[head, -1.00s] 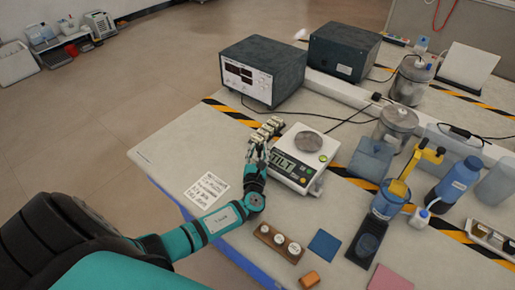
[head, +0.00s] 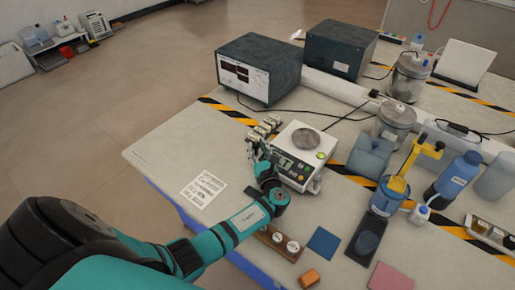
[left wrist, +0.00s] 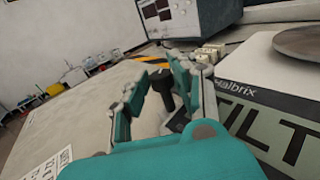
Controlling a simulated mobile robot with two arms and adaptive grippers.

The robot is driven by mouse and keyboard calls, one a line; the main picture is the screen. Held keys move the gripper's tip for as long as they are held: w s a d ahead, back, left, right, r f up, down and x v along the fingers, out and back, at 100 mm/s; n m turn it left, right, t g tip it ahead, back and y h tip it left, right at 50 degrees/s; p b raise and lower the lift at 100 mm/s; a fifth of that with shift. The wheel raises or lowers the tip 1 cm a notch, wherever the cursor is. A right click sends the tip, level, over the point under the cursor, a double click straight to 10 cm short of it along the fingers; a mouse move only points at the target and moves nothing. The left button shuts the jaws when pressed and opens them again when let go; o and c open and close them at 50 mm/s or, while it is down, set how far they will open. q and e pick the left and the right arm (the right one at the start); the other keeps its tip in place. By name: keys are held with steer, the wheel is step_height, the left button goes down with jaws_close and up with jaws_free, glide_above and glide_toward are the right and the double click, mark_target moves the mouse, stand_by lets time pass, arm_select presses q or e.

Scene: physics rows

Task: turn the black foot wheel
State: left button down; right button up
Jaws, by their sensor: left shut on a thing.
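The white balance (head: 297,148) stands on the bench with a round metal pan on top. Its display reads TILT in the left wrist view (left wrist: 270,130). The black foot wheel (left wrist: 160,79) is at the balance's far left corner and shows between my left fingers. My left gripper (left wrist: 156,84) is shut on the wheel, one finger on each side. In the head view my left gripper (head: 257,147) is at the balance's left side; its wrist covers part of the display, and the wheel cannot be made out there. My right gripper is not in view.
A dark power supply (head: 258,70) stands behind the balance. Pale small blocks (head: 265,127) lie just beyond the gripper. A written note (head: 203,189) lies to the left, a wooden weight holder (head: 281,243) in front. Bottles and a blue cup (head: 388,198) stand right.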

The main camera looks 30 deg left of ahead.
arm_select(q)
steer(key=c, duration=1.1)
jaws_free()
steer(key=shift+d, duration=0.1)
steer(key=v, duration=1.2)
